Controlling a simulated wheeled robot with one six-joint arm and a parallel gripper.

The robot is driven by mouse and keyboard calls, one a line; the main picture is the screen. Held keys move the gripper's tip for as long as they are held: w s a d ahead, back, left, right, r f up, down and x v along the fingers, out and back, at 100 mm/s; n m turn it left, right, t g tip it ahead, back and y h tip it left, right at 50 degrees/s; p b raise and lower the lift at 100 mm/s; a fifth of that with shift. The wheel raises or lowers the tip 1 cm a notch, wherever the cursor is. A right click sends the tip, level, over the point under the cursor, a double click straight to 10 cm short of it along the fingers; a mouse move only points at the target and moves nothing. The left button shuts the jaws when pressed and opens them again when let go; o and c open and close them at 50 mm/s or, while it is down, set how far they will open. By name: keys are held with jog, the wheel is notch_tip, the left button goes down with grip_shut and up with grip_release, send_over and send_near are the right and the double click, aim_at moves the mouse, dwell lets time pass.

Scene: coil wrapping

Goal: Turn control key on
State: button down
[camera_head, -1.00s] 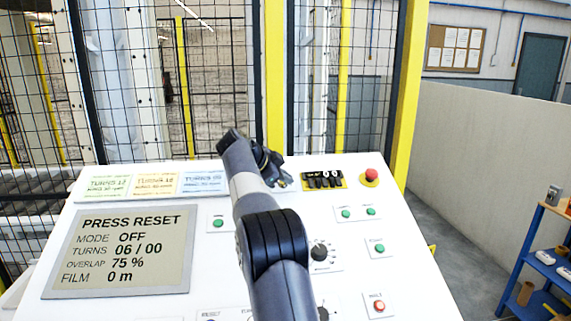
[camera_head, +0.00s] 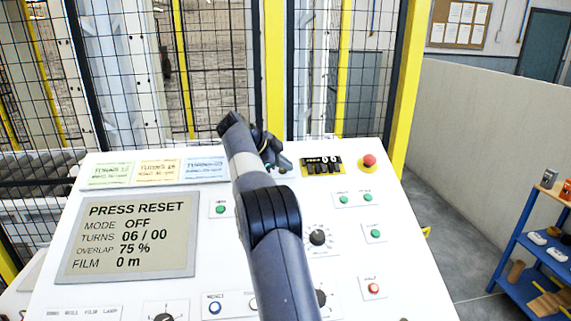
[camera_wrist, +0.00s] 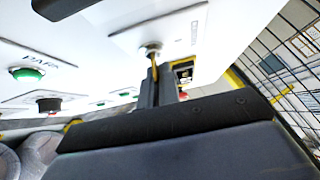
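The control key (camera_wrist: 154,66) is a thin brass-coloured piece standing out of a round metal lock on the white control panel (camera_wrist: 110,62). In the wrist view, my gripper (camera_wrist: 158,82) has its two grey fingers close together around the key's outer end and appears shut on it. In the head view, my gripper (camera_head: 275,160) is at the panel's upper middle, and my arm hides the key and lock. The panel's display (camera_head: 130,235) reads PRESS RESET, MODE OFF, TURNS 06 / 00, OVERLAP 75 %, FILM 0 m.
Green buttons (camera_head: 374,233) and a black dial (camera_head: 317,238) lie lower. A mesh fence (camera_head: 340,70) stands behind the panel. A blue shelf (camera_head: 535,255) is at right.

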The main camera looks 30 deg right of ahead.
jog(key=c, duration=1.7)
grip_release()
jog(key=shift+a, duration=0.1)
jog(key=v, duration=1)
jog(key=shift+a+r+p, duration=0.25)
jog(key=shift+a+p, duration=0.05)
jog(key=shift+p, duration=0.1)
jog(key=shift+d+f, duration=0.1)
jog(key=x, duration=1)
jog(key=shift+d+f+b, duration=0.1)
jog(key=shift+d+b, duration=0.15)
jog(key=shift+b, duration=0.1)
jog(key=shift+f+b, duration=0.2)
jog(key=shift+b, duration=0.1)
jog(key=shift+r, duration=0.1)
